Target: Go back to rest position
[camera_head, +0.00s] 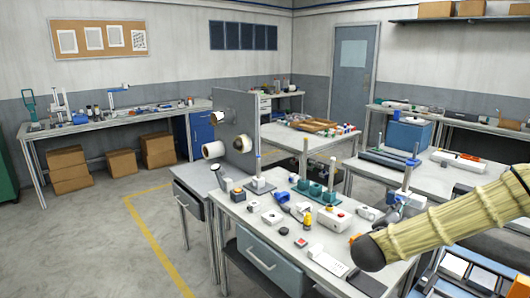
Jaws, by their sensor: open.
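My arm in a beige ribbed sleeve (450,222) reaches in from the right, over the front bench. Its rounded dark end (367,252) is above the bench's right front. White reels sit on a grey upright panel: an upper roll (216,117), a lower-left roll (213,150) and a right roll (243,143). An upright post on a white base (258,186) stands in front of the panel.
A tall post (407,178) stands near my arm. Other benches line the walls. Open floor (110,240) lies at left.

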